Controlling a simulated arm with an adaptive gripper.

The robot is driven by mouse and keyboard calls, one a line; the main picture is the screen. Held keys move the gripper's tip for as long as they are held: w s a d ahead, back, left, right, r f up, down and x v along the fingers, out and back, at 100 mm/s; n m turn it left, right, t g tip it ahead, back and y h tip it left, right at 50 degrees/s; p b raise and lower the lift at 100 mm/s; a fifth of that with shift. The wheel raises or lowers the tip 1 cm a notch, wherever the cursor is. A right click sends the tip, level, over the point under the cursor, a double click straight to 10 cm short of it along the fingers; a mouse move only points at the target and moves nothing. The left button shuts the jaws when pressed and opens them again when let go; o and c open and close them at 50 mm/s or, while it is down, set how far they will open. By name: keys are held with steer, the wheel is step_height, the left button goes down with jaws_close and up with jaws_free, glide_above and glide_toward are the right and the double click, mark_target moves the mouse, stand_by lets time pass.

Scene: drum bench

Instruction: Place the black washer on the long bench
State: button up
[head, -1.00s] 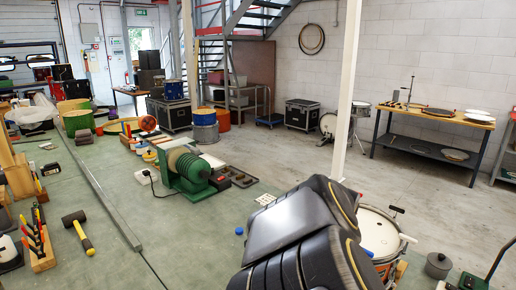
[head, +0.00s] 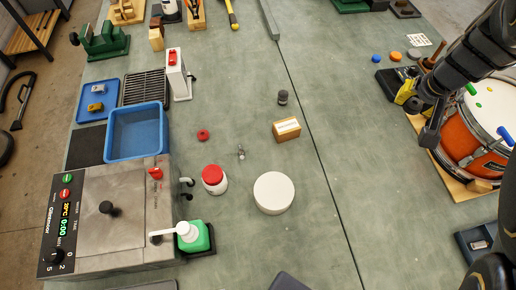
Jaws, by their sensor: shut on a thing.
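My gripper (head: 430,132) is at the right of the head view, black, pointing down beside the orange drum (head: 452,147). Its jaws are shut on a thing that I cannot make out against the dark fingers. I cannot pick out a black washer for certain. The long bench (head: 330,225) is a grey-green top that fills the middle of the view, with a dark seam running along it. A red ring (head: 203,135) lies flat on it, well left of my gripper.
Bare bench lies around the seam and at the lower middle.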

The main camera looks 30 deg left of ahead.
steer(key=s+a+f+n+y, duration=0.1)
steer(key=a+f, duration=0.2)
steer(key=a, duration=0.4)
steer(key=s+a+f+n, duration=0.1)
steer(key=a+f+n, duration=0.1)
steer(key=a, duration=0.5)
steer(key=n+g+y, duration=0.2)
steer(key=n, duration=0.4)
glide_above(196, 164)
steer(key=f, duration=1.8)
steer(key=shift+s+d, duration=0.3)
steer(key=shift+s, duration=0.1)
steer(key=shift+w+f, duration=0.1)
steer(key=shift+f, duration=1.65)
steer(key=o, duration=0.3)
steer(key=shift+f, duration=0.15)
steer(key=shift+o, duration=0.2)
